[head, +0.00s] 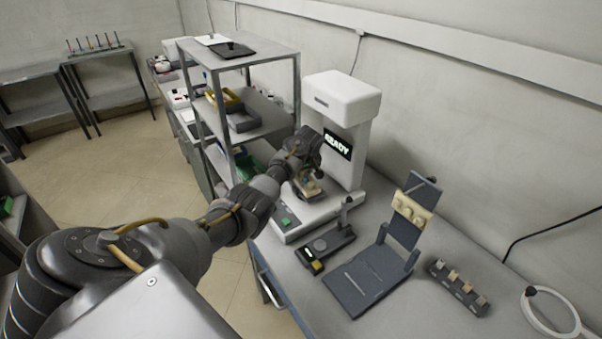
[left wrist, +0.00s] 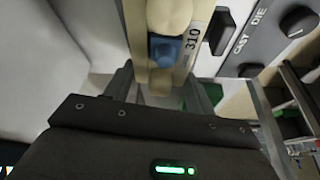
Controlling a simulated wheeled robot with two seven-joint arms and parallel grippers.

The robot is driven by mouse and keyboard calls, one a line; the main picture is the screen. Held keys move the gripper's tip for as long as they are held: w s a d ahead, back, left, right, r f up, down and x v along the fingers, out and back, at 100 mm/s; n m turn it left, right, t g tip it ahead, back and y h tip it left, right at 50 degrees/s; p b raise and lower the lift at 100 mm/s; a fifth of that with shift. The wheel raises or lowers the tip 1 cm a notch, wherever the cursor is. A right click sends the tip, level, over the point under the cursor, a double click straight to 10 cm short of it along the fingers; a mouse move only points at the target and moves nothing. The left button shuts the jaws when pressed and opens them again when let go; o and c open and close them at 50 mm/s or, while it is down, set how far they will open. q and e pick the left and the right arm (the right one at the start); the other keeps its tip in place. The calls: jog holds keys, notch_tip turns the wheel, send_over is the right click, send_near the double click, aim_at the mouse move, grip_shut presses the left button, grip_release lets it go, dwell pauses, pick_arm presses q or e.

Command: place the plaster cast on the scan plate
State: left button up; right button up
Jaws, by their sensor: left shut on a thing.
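The plaster cast (head: 310,187) is cream-coloured and sits at the jaws of my left gripper (head: 306,172), over the base of the scanner (head: 340,98). In the left wrist view the cast (left wrist: 168,14) shows close up, with a blue part and a "310" label on its pale edge. My left gripper (left wrist: 160,92) is shut on it. The scanner's display reads READY. The scan plate lies under the cast and gripper and is mostly hidden; I cannot tell whether the cast touches it. My right gripper is out of view.
A small device with a yellow button (head: 318,265) and a dark blue stand (head: 368,278) holding cream pieces stand in front of the scanner. A block rack (head: 458,287) and a ring magnifier (head: 568,328) are at the right. A metal shelf (head: 240,57) stands left of the scanner.

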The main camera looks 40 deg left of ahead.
pick_arm(q)
jog(key=shift+f, duration=0.1)
jog(key=o, duration=1.3)
jog(key=shift+r, duration=0.25)
jog(key=b+v, duration=0.1)
jog(key=v, duration=1.1)
jog(key=shift+d+f, duration=0.1)
